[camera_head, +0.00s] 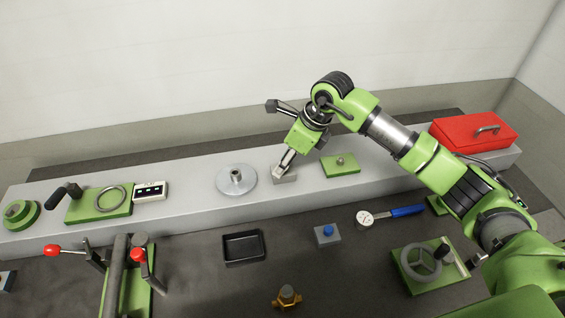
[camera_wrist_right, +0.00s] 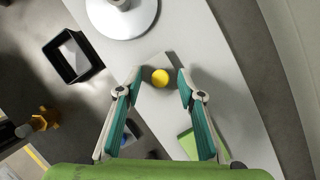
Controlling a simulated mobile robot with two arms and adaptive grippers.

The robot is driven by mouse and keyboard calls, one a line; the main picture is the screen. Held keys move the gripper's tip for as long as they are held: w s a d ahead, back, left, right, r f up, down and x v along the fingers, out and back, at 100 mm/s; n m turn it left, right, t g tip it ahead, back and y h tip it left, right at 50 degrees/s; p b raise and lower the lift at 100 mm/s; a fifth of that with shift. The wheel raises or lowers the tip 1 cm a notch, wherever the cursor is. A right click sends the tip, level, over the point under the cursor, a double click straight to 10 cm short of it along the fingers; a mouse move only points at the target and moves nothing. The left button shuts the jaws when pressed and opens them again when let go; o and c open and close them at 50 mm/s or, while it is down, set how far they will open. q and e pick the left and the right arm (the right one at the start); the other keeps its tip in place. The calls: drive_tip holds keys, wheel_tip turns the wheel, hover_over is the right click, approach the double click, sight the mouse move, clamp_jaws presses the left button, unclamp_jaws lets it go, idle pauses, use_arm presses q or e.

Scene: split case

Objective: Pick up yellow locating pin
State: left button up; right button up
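The yellow locating pin (camera_wrist_right: 160,77) shows as a round yellow top in the right wrist view, on a small grey block (camera_wrist_right: 158,102). The block also shows in the head view (camera_head: 286,180), on the raised grey shelf, but there my gripper hides the pin. My right gripper (camera_wrist_right: 160,84) is open, with one finger on each side of the pin and gaps between. In the head view the right gripper (camera_head: 282,172) points down at the block. I cannot tell whether its tips are level with the pin. My left gripper is not in view.
A round metal flange (camera_head: 236,181) stands left of the block. A green plate with a knob (camera_head: 340,165) is close on the right. A red toolbox (camera_head: 473,130) is farther right. A black tray (camera_head: 244,247) and a blue-topped block (camera_head: 327,234) lie on the lower dark surface.

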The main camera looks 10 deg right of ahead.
drive_tip(key=shift+f, duration=0.15)
clamp_jaws()
